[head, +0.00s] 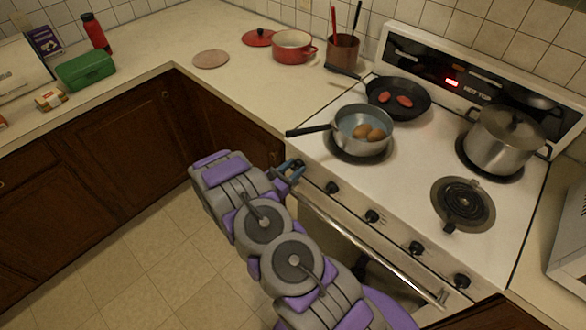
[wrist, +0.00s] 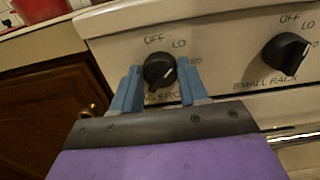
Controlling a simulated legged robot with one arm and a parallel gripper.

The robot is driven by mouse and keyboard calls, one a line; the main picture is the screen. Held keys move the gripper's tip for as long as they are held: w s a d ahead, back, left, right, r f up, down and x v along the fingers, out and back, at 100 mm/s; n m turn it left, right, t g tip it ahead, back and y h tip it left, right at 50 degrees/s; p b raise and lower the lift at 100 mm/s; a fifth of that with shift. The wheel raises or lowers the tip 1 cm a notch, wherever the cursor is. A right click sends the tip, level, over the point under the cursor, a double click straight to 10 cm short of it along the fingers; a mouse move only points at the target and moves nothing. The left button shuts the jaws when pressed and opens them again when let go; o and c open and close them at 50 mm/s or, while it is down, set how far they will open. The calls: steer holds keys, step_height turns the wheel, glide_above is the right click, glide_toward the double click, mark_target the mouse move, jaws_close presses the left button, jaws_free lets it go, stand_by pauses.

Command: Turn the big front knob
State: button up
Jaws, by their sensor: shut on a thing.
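The big front knob (wrist: 159,70) is black and round, on the white stove panel, in the wrist view. A light line shows on its face. "OFF" and "LO" are printed above it and to its right, and the label under it is partly covered by my gripper. My gripper (wrist: 158,84) has one blue finger on each side of the knob and is shut on it. In the head view my gripper (head: 291,169) is at the left end of the stove's front panel and hides the knob there.
The small rear knob (wrist: 286,54) is just to the right, with more black knobs (head: 416,247) along the panel. The oven handle (head: 375,245) runs below them. A saucepan (head: 364,130) stands above, its handle (head: 308,130) reaching left past the stove edge.

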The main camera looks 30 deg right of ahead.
steer(key=shift+w+d+r+p, duration=0.1)
steer(key=shift+w+r+p, duration=0.1)
steer(key=shift+p, duration=0.25)
steer(key=shift+s+f+m+p, duration=0.1)
steer(key=shift+f+m+p, duration=0.05)
steer(key=shift+m+p, duration=0.3)
steer(key=o, duration=1)
steer(key=shift+d+f, duration=0.15)
steer(key=p+v, duration=0.2)
steer(key=v, duration=1.5)
steer(key=shift+a+p, duration=0.3)
steer(key=shift+p, duration=0.05)
steer(key=shift+o, duration=0.2)
